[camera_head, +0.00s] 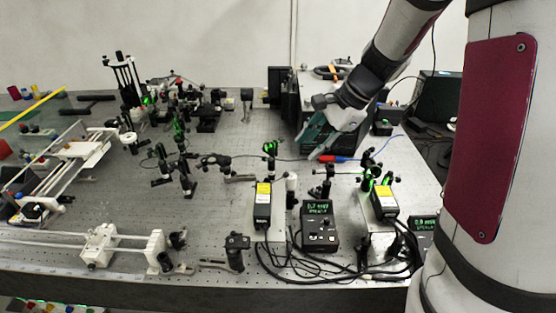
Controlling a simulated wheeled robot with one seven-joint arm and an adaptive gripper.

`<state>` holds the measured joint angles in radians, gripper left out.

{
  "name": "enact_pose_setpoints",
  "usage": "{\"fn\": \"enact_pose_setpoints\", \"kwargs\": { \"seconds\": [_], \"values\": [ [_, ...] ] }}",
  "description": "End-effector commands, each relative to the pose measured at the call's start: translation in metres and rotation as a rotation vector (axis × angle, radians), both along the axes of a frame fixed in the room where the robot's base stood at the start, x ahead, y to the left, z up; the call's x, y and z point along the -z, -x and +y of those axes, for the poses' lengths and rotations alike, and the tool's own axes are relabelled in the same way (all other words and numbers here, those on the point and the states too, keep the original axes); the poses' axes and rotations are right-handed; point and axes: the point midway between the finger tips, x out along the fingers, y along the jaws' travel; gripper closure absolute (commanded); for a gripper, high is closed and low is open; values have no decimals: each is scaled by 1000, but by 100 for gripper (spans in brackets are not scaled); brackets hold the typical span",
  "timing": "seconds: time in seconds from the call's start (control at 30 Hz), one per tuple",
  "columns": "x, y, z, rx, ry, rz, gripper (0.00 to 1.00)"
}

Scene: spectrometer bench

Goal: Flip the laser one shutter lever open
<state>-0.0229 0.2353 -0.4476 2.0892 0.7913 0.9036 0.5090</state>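Two black laser-like boxes with yellow labels stand on the front of the bench, a left box (262,212) and a right box (384,207). I cannot tell which is laser one. No shutter lever can be made out clearly at this size. My gripper (318,149) comes down from the upper right, with teal-grey fingers. It is above and behind the two boxes, in front of a dark instrument box, and appears apart from both lasers. Its finger gap is too small to judge.
A controller with a green display (319,228) stands between the laser boxes, with black cables in front. A small red object (334,159) lies below my gripper. Optics posts (180,165) crowd the left-centre. White rail equipment (100,243) fills the front left. Some perforated bench top (230,145) is bare.

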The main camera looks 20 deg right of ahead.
Motion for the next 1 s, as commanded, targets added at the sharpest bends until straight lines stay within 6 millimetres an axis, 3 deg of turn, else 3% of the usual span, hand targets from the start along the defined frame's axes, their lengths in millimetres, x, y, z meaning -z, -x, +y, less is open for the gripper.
{"fn": "enact_pose_setpoints", "kwargs": {
  "seconds": [0.27,0.73,1.0],
  "values": [
    [23,-8,7,18,-6,11,67],
    [99,-32,42,16,-5,11,67],
    [121,-39,52,17,-5,7,67]
  ]
}}
